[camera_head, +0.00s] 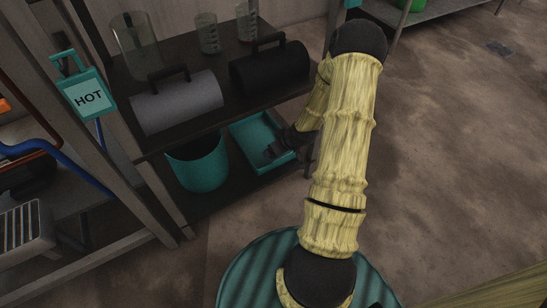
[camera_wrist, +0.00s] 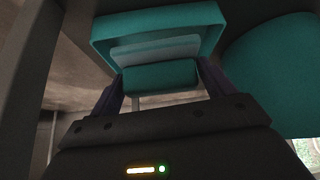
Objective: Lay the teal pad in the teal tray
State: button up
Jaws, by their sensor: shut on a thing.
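The teal tray (camera_head: 253,129) lies on the lower shelf, right of a teal bucket. It also shows in the wrist view (camera_wrist: 158,20), just beyond my fingers, with its rim and paler inside in sight. My gripper (camera_head: 271,153) reaches in from the right over the tray's near part. In the wrist view my gripper (camera_wrist: 160,85) is shut on the teal pad (camera_wrist: 160,76), which sits between the two fingers in front of the tray. Whether the pad touches the tray floor I cannot tell. In the head view the pad cannot be made out.
The teal bucket (camera_head: 198,165) stands close left of the tray, and shows in the wrist view (camera_wrist: 275,65). The upper shelf holds a grey cylinder (camera_head: 178,101), a black cylinder (camera_head: 270,72) and glass vessels (camera_head: 135,45). A HOT sign (camera_head: 87,95) hangs on the left post.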

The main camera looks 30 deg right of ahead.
jog(key=w+b, duration=0.1)
jog(key=w+f+b, duration=0.1)
jog(key=w, duration=0.1)
jog(key=shift+w+a, duration=0.2)
jog(key=shift+s+f+b, duration=0.15)
jog(key=shift+f+b, duration=0.2)
jog(key=shift+f, duration=0.25)
jog(key=shift+f, duration=0.1)
notch_tip(320, 180, down, 5)
jog(key=b, duration=0.4)
jog(key=shift+r, duration=0.2)
jog(key=o, duration=0.8)
